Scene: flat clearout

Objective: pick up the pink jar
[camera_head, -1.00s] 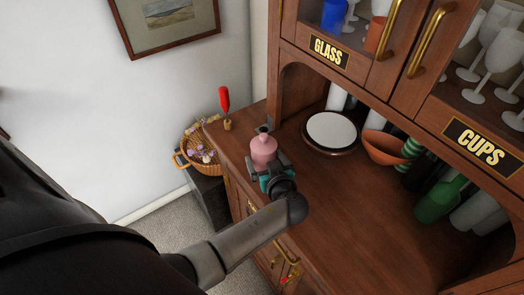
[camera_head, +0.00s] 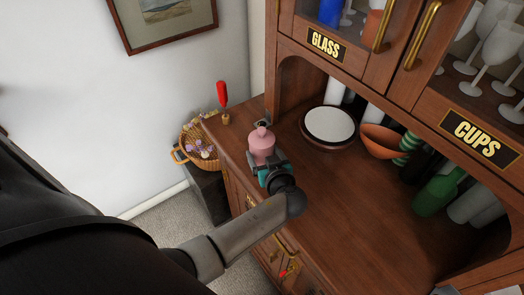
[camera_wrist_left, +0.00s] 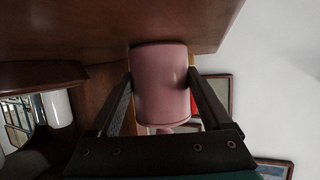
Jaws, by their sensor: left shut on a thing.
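The pink jar (camera_head: 261,145) is near the left end of the wooden cabinet's counter, with a dark piece at its top. My left gripper (camera_head: 268,168) is shut on the jar from the near side. In the left wrist view the jar's pink body (camera_wrist_left: 160,84) sits between the two dark fingers, one against each side. From these views I cannot tell whether the jar's base touches the counter.
A red-handled tool (camera_head: 223,100) stands at the counter's left corner. A white plate (camera_head: 330,125), an orange bowl (camera_head: 381,141) and a green bottle (camera_head: 437,192) are further right. A wicker basket (camera_head: 181,155) is left of the cabinet. The counter's front middle is clear.

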